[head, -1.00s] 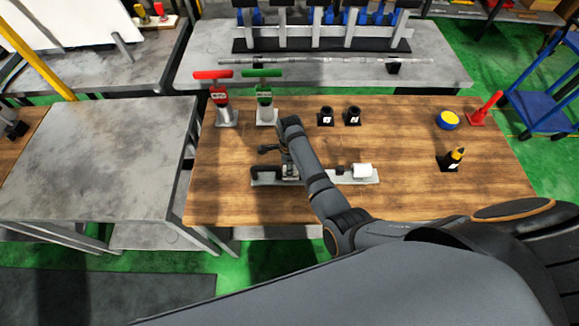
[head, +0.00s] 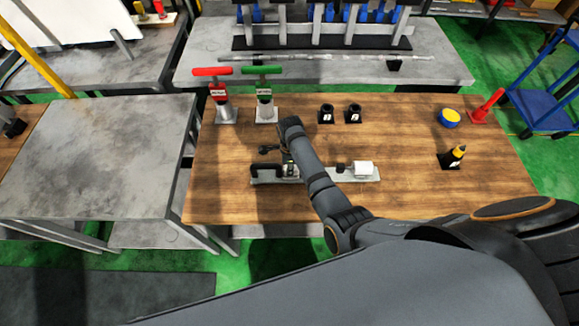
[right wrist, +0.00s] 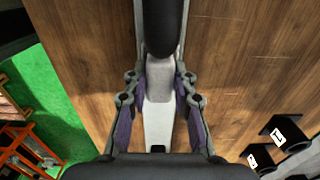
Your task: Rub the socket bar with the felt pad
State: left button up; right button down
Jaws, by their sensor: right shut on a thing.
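The socket bar (head: 318,181), a narrow light-grey bar, lies lengthwise on the wooden table. It carries a black loop handle (head: 264,164) at the left, a small black piece (head: 341,168) and a white cylinder (head: 363,168) at the right. My right gripper (head: 290,170) is low over the bar, just right of the loop handle. In the right wrist view its fingers (right wrist: 160,100) flank a whitish piece (right wrist: 158,82), probably the felt pad, and are shut on it. The grey bar (right wrist: 157,126) runs below it. Whether it touches the bar is unclear. My left gripper is not in view.
Two clamps with red (head: 212,72) and green (head: 261,71) handles stand at the back left. Two black numbered holders (head: 326,115) stand behind the bar. A blue-yellow round thing (head: 448,118), red cone (head: 487,106) and black-yellow holder (head: 452,157) are right. The table's left front is clear.

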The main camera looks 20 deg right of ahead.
jog(key=shift+s+d+r+p, duration=0.1)
jog(key=shift+s+d+p, duration=0.2)
jog(key=shift+d, duration=0.75)
jog(key=shift+s+d+p, duration=0.15)
jog(key=shift+s+d, duration=0.15)
jog(key=shift+d, duration=0.7)
jog(key=shift+d, duration=0.15)
jog(key=shift+s+d, duration=0.2)
jog(key=shift+d, duration=0.45)
jog(key=shift+s+d, duration=0.25)
jog(key=shift+d, duration=0.4)
jog(key=shift+s+d, duration=0.2)
jog(key=shift+d, duration=0.45)
jog(key=shift+a, duration=0.1)
